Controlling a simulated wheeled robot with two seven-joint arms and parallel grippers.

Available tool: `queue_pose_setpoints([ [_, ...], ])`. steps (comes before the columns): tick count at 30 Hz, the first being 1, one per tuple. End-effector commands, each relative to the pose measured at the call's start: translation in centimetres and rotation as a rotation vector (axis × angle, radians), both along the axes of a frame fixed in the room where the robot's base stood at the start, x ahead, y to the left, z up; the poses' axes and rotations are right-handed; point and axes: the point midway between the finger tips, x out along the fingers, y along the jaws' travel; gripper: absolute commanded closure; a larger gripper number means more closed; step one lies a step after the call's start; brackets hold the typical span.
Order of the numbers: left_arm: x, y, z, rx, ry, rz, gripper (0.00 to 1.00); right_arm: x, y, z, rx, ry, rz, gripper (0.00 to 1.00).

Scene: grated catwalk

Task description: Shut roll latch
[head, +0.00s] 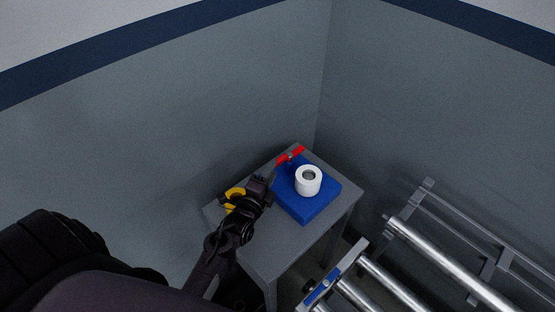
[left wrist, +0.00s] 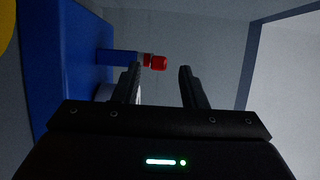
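A blue block-shaped base (head: 305,207) sits on a small grey table in the corner. A red latch handle (head: 290,155) sticks up at the base's back left edge. In the left wrist view the red handle end (left wrist: 158,62) shows beyond my fingertips, on a blue arm from the blue base (left wrist: 75,70). My left gripper (head: 265,180) is beside the base's left side. Its fingers (left wrist: 158,85) are apart with nothing between them. My right gripper is not in view.
The grey table (head: 262,245) has bare space at its front left. A yellow object (head: 234,197) lies at its left edge, partly behind my left arm. A roller conveyor (head: 400,285) stands to the right. Grey walls (head: 200,120) close in the back.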

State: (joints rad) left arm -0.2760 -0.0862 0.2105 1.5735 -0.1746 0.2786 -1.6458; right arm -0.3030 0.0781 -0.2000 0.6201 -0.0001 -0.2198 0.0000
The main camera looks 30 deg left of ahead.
Motion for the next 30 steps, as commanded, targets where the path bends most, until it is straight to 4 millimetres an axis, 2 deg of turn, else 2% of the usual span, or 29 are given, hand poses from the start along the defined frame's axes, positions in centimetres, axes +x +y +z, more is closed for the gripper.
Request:
queue_pose_setpoints([
  [3, 2.1, 0.1, 0.3, -0.003, -0.001, 0.000, 0.62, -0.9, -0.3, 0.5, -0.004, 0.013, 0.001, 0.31],
  [9, 4.0, 0.2, 0.1, -0.002, 0.000, 0.000, 0.62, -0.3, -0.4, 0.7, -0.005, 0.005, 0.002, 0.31],
  [19, 4.4, 0.2, 0.0, -0.002, 0.002, 0.000, 0.62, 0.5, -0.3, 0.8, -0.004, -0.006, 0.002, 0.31],
  [28, 4.4, 0.2, 0.0, -0.002, 0.002, -0.001, 1.00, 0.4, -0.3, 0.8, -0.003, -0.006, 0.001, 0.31],
  [30, 4.3, 0.2, 0.0, -0.002, 0.002, -0.001, 1.00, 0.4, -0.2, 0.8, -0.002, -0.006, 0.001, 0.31],
])
